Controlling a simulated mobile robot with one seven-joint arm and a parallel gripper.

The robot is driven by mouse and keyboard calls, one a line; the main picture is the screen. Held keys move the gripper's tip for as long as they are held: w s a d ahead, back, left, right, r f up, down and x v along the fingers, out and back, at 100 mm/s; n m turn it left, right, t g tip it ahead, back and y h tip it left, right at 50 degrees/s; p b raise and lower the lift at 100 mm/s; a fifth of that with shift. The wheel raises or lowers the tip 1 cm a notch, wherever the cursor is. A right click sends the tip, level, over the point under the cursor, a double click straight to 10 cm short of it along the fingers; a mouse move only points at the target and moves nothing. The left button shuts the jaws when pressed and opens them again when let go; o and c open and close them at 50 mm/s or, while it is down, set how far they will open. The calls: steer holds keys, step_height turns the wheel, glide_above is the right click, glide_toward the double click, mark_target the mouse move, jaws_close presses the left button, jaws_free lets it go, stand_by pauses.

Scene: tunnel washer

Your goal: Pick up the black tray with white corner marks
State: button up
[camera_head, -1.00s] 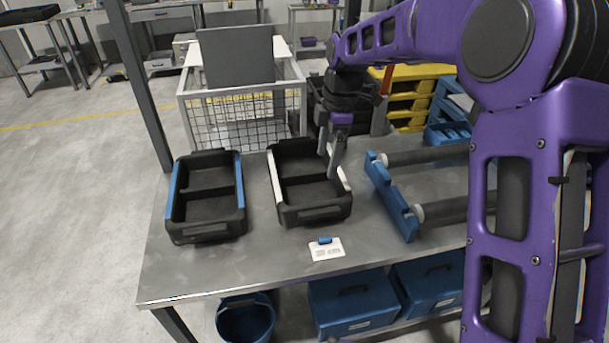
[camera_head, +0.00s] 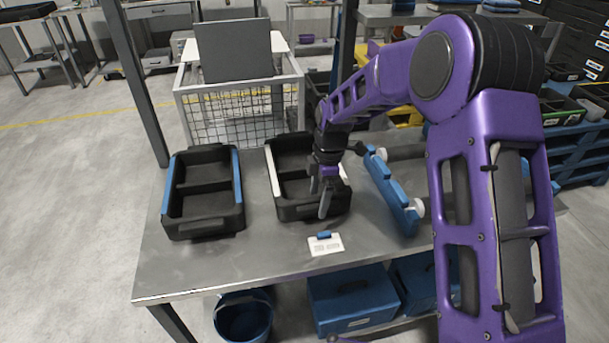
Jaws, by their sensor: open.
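The black tray with white marks (camera_head: 286,212) stands on the metal table, right of a similar black tray with blue marks (camera_head: 203,225). White strips show along its left and right sides. My gripper (camera_head: 324,212) points down at the tray's right front part, its fingers in front of the tray in the picture. It is open, with nothing seen between the fingers. Whether a finger touches the tray wall I cannot tell. My gripper and wrist hide part of the tray's right side and inside.
A blue roller stand (camera_head: 392,192) is close on the right. A white card with a blue clip (camera_head: 326,245) lies in front of the tray. A wire mesh cart (camera_head: 240,112) stands behind the table. The table's front left (camera_head: 180,270) is bare.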

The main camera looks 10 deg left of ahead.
steer(key=shift+a+f, duration=0.1)
steer(key=shift+f, duration=0.75)
steer(key=shift+r, duration=0.1)
jaws_close()
